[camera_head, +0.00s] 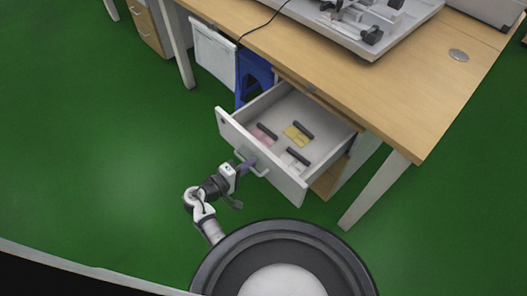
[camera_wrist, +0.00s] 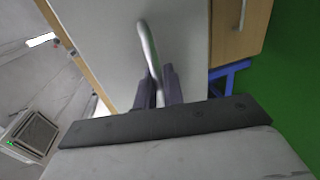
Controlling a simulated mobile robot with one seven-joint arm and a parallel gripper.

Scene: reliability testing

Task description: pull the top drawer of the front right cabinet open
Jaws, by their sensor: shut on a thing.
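The top drawer (camera_head: 262,155) of the cabinet under the desk is pulled well out, with its white front facing my arm. A curved metal handle (camera_wrist: 148,45) is on the drawer front; it also shows in the head view (camera_head: 254,169). My gripper (camera_head: 243,167) is at the handle. In the wrist view, the two dark fingers of my gripper (camera_wrist: 158,88) are on either side of the handle bar and shut on it. Several small items, pink, yellow and white with dark bars, lie inside the drawer. Most of the cabinet body is hidden under the desk.
A wooden desk (camera_head: 405,105) stands above the cabinet, with a white leg (camera_head: 372,190) right of the drawer. A tray with dark parts (camera_head: 385,35) is on top. A blue object (camera_head: 256,72) is behind the drawer. Green floor (camera_head: 100,160) to the left is clear.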

